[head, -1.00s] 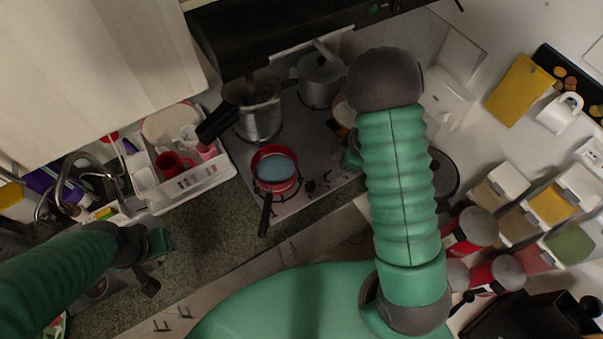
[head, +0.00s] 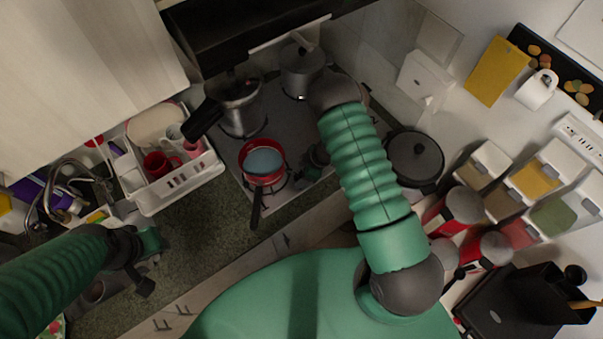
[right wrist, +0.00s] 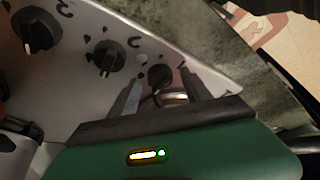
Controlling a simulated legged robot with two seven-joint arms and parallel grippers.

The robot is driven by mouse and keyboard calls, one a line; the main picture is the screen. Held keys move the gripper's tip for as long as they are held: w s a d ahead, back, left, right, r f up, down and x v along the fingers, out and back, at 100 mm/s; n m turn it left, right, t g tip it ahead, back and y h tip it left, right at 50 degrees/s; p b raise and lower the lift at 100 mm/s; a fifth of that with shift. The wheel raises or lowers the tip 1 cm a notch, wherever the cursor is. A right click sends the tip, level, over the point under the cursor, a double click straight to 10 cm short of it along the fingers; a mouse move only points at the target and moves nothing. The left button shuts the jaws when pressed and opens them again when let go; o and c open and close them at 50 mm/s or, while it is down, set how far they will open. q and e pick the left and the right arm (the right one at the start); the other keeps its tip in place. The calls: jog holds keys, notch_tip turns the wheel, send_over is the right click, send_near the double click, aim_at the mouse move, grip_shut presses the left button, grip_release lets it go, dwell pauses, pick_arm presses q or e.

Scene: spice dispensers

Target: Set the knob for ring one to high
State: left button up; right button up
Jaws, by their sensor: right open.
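The stove (head: 222,157) has a row of black knobs along its front edge. In the right wrist view I see a white-marked knob (right wrist: 38,32) at the upper left, a middle knob (right wrist: 108,57), and a smaller-looking dark knob (right wrist: 158,77). My right gripper (right wrist: 160,79) is open, with its two fingers on either side of that last knob; I cannot tell if they touch it.
A red pan (head: 264,160) sits on the front-left burner, its handle pointing over the edge. A pressure cooker (head: 240,112) and a silver pot (head: 302,80) stand behind. A lidded dark pan (head: 415,160) is right of my arm. A dish rack (head: 180,190) stands left.

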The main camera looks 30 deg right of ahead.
grip_shut()
